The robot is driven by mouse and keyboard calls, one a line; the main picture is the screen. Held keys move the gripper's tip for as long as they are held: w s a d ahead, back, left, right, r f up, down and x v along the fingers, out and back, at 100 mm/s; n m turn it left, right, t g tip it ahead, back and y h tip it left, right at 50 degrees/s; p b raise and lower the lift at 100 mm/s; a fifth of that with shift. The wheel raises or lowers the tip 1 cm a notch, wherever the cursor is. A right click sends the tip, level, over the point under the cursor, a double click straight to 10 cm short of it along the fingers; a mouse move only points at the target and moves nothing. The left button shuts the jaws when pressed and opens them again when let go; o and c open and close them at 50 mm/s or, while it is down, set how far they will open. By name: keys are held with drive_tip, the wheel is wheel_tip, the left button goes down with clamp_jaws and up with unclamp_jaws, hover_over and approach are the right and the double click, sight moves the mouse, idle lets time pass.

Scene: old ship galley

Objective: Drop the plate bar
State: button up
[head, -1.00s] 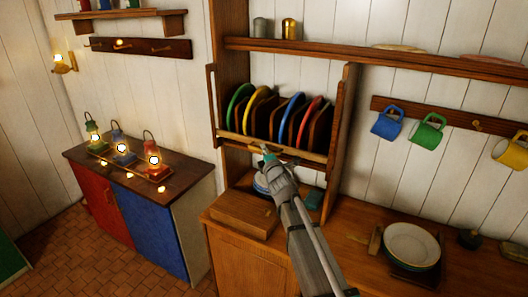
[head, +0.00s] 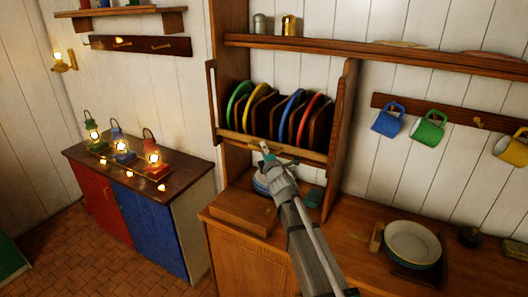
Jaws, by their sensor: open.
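The plate bar (head: 230,137) is a light wooden rail. It runs across the front of the plate rack (head: 338,110), low in front of the standing plates. In the rack stand a green plate (head: 238,100), a yellow plate (head: 253,104), a blue plate (head: 290,112) and a red plate (head: 309,117), with dark wooden dividers between them. My gripper (head: 266,148) is at the middle of the bar, reaching up from below right. Its jaws are open. They are small and partly hidden by the wrist, so I cannot tell whether they touch the bar.
More plates (head: 411,243) sit on the counter at right. Mugs hang from a rail (head: 453,122). Lit lanterns (head: 122,150) stand on the left cabinet.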

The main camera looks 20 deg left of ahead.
drive_tip(key=shift+w+r, duration=0.1)
drive_tip(key=shift+r, duration=0.05)
wheel_tip(320, 180, up, 23)
drive_tip(key=p, duration=2.3)
drive_tip(key=b+v, duration=0.2)
drive_tip(key=v, duration=1.2)
drive_tip(key=w+d+f+m+h+b, duration=0.2)
drive_tip(key=d+f+m+h+b, duration=0.2)
drive_tip(key=d+f, duration=0.5)
drive_tip(key=w+d+f+m+g+h+b, duration=0.1)
drive_tip(key=w+d+f+m+h+b, duration=0.2)
drive_tip(key=d+f+m+h, duration=0.4)
drive_tip(key=shift+w+d+f+m+g+b, duration=0.3)
drive_tip(key=shift+d+f+m+b, duration=0.8)
drive_tip(key=shift+d, duration=2.1)
drive_tip(key=shift+a+f+p, duration=0.1)
drive_tip(key=shift+f+p, duration=0.15)
drive_tip(key=shift+p, duration=0.15)
